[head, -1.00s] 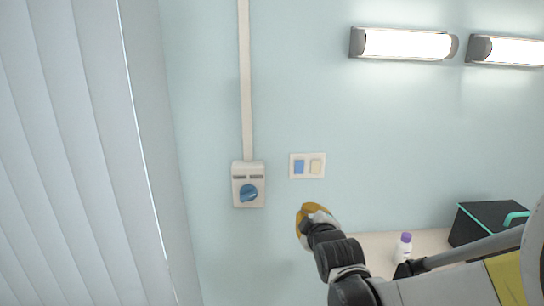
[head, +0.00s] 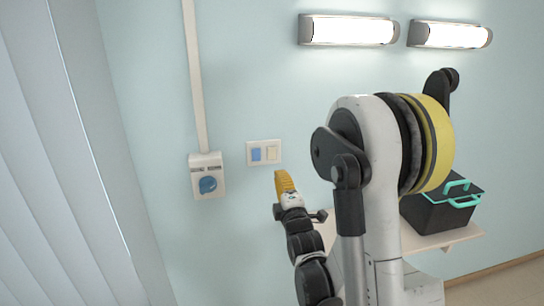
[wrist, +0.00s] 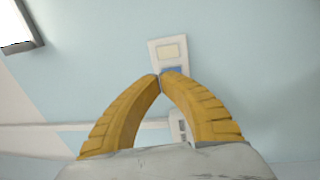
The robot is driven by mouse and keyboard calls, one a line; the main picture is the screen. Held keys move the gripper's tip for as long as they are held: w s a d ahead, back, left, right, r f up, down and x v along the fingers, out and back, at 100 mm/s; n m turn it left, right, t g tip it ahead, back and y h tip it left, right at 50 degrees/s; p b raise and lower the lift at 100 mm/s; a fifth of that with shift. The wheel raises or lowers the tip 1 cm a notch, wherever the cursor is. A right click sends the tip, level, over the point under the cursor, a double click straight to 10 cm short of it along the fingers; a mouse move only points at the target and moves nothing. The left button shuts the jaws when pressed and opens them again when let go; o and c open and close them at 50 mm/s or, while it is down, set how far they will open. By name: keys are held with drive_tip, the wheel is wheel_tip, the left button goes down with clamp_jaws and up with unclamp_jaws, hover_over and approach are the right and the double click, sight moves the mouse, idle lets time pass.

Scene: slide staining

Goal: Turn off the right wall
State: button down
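A white switch plate (head: 250,161) is on the wall, with a blue rocker (head: 256,154) at left and a cream rocker (head: 272,153) at right. Two wall lamps, left (head: 348,30) and right (head: 449,35), are both lit.
A white box with a blue dial (head: 208,184) is left of the plate, with a conduit (head: 196,80) above it. A black case with teal handles (head: 436,212) stands on a shelf (head: 462,234) behind my arm. Blinds (head: 50,180) hang at left.

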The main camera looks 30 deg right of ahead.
sight(270, 149)
drive_tip(key=x, duration=1.3)
drive_tip(key=shift+w+d+r, duration=0.1)
drive_tip(key=shift+w, duration=0.35)
drive_tip(key=shift+w+d+r+b, duration=0.1)
drive_tip(key=shift+w+d+b, duration=0.05)
drive_tip(key=shift+w+b, duration=0.25)
